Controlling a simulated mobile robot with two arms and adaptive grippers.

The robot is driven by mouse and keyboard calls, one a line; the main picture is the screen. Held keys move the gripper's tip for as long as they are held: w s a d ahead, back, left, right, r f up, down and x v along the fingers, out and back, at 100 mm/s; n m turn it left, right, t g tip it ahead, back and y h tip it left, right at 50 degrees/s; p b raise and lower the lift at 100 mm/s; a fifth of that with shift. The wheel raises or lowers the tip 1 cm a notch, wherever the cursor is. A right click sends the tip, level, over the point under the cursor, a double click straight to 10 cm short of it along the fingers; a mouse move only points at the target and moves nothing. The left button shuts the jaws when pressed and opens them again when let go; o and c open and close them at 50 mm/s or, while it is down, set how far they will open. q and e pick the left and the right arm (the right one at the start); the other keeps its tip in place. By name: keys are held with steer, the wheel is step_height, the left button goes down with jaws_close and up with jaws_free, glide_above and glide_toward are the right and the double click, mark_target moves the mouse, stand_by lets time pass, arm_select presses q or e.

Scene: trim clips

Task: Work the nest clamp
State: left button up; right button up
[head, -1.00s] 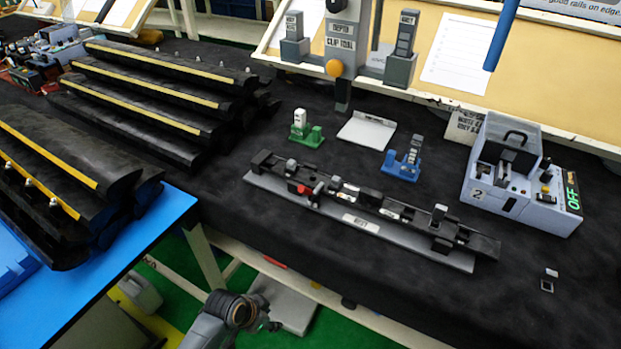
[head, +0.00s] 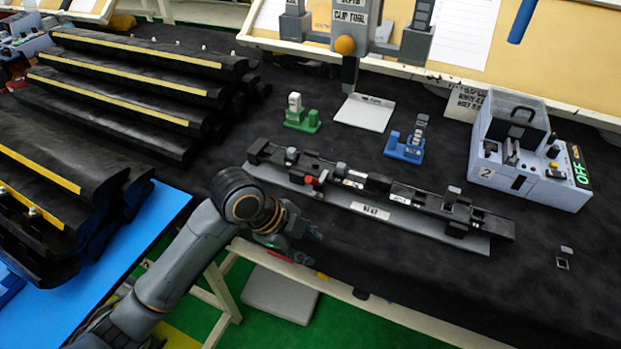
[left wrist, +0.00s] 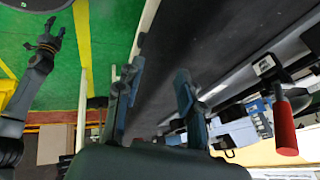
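The nest is a long black rail of blocks on a grey base plate (head: 330,199) lying on the dark bench in the head view. A small red clamp handle (head: 310,180) sits toward its left end. The red handle shows large and upright-looking at the right of the left wrist view (left wrist: 284,128). My left gripper (head: 303,240) is at the bench's front edge, below and in front of the nest's left part, apart from the handle. Its two fingers (left wrist: 155,90) are spread and empty. My right gripper (left wrist: 48,35) shows small over the green floor in the left wrist view, its fingers apart.
Behind the nest are a green stand (head: 301,118), a white plate (head: 364,112) and a blue stand (head: 406,146). A grey tester box (head: 530,180) stands at the right. Black trim parts (head: 130,90) are stacked at the left. The front right of the bench is mostly clear.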

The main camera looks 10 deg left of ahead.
mark_target(310, 181)
arm_select(q)
steer(key=w+a+r+m+g, duration=0.1)
steer(key=w+a+r+m, duration=0.2)
steer(key=r, duration=0.4)
steer(key=w+a+r+m+y, duration=0.1)
steer(key=w+r+m, duration=0.2)
steer(key=r+m, duration=0.35)
steer(key=w+a+r+m+g, duration=0.1)
steer(key=w+a+r+m, duration=0.2)
steer(key=r, duration=0.4)
steer(key=shift+m, duration=0.35)
steer(key=x, duration=0.4)
steer(key=p+x, duration=0.1)
steer(key=x, duration=0.4)
steer(key=d+p+x, duration=0.1)
steer(key=x, duration=0.4)
steer(key=shift+w+d+r, duration=0.15)
steer(key=shift+w, duration=0.2)
jaws_close()
